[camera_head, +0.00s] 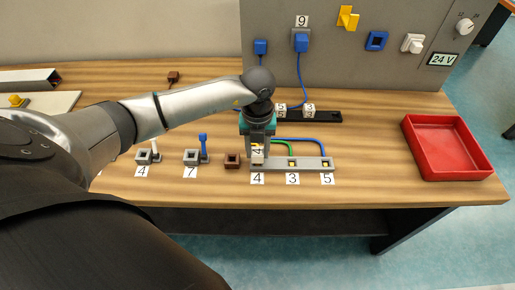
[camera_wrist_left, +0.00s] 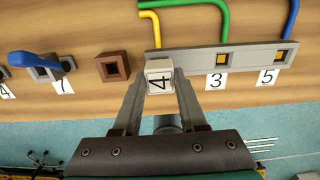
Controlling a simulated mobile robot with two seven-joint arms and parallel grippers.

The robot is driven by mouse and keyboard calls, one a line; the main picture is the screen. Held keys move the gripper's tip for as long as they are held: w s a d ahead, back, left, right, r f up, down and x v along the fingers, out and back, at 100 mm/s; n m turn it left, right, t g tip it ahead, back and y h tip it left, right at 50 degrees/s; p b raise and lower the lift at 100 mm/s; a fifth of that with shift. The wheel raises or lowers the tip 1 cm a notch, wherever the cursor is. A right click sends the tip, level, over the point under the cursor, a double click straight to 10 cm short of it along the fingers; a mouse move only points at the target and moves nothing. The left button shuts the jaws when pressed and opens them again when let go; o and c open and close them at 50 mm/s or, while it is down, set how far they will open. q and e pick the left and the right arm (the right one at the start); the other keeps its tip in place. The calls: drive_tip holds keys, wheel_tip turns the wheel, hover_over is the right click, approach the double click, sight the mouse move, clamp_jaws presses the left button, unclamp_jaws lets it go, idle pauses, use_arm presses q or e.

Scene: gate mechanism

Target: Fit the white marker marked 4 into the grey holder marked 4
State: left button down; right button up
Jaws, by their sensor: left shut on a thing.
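The white marker marked 4 (camera_head: 257,152) is between the fingers of my left gripper (camera_head: 257,150). In the left wrist view the marker (camera_wrist_left: 160,76) shows its 4 face, with a finger on either side (camera_wrist_left: 160,90). It is at the left end of a grey strip holder (camera_head: 308,163), by the 4 label (camera_head: 257,178). The marker and fingers hide the socket there, so I cannot tell whether the marker is above it or in it. The strip's other two sockets, by labels 3 (camera_head: 292,179) and 5 (camera_head: 327,179), show yellow inside.
Left of the strip stand a brown square block (camera_head: 232,160), a blue lever by label 7 (camera_head: 203,146) and a white lever by another label 4 (camera_head: 155,150). Behind is a black rack (camera_head: 325,117) with white markers. A red tray (camera_head: 446,172) lies right.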

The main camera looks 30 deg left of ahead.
use_arm(q)
drive_tip(key=shift+f+b, duration=0.7)
drive_tip(key=shift+f, duration=0.3)
idle(1.0)
drive_tip(key=shift+c, duration=1.8)
unclamp_jaws()
drive_tip(key=shift+r, duration=0.1)
wheel_tip(320, 180, up, 15)
drive_tip(key=p, duration=0.1)
